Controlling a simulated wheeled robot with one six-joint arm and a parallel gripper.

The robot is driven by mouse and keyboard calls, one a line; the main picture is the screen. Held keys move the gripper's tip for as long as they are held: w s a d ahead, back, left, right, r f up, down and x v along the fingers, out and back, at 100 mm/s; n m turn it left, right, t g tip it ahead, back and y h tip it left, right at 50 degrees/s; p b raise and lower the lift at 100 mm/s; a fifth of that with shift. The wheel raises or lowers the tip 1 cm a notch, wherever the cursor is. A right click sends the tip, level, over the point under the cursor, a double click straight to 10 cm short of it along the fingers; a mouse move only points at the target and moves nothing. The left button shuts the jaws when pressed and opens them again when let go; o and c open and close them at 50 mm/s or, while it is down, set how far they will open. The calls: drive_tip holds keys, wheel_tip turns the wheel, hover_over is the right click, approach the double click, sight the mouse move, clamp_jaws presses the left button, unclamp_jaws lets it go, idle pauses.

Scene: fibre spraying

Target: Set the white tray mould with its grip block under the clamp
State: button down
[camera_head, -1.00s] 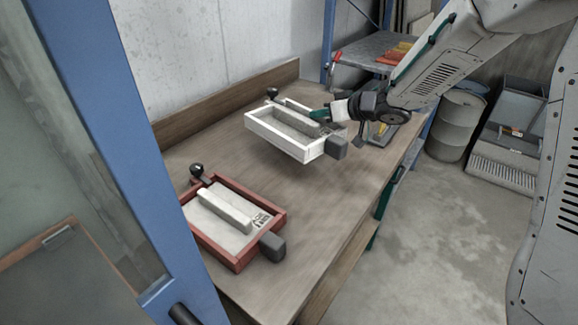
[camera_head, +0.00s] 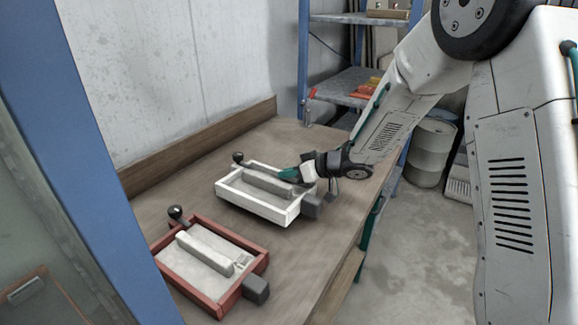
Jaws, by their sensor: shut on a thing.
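The white tray mould (camera_head: 262,212) is a shallow rectangular frame over the wooden bench, with a pale grey bar (camera_head: 265,183) lying lengthwise inside it. A dark grey block (camera_head: 312,206) shows at its right end. My gripper (camera_head: 290,175) reaches in from the right with teal fingertips over the right part of the bar. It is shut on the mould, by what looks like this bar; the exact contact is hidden. A black knob (camera_head: 238,157), perhaps part of the clamp, stands at the tray's far left corner. I cannot tell whether the tray touches the bench.
A red tray mould (camera_head: 208,305) with a similar bar, knob and dark block lies nearer on the bench (camera_head: 150,203). A blue post (camera_head: 90,150) stands at left. A shelf (camera_head: 350,86) and a grey drum (camera_head: 432,150) are behind. Bare bench separates the trays.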

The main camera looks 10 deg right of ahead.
drive_tip(key=shift+f, duration=1)
drive_tip(key=c, duration=1.4)
unclamp_jaws()
drive_tip(key=shift+f, duration=0.2)
drive_tip(key=shift+c, duration=0.2)
drive_tip(key=shift+d+r, duration=0.15)
drive_tip(key=shift+r, duration=0.05)
drive_tip(key=v, duration=1.1)
drive_tip(key=shift+s+d+r, duration=0.2)
drive_tip(key=shift+s+d, duration=0.05)
drive_tip(key=shift+d, duration=0.05)
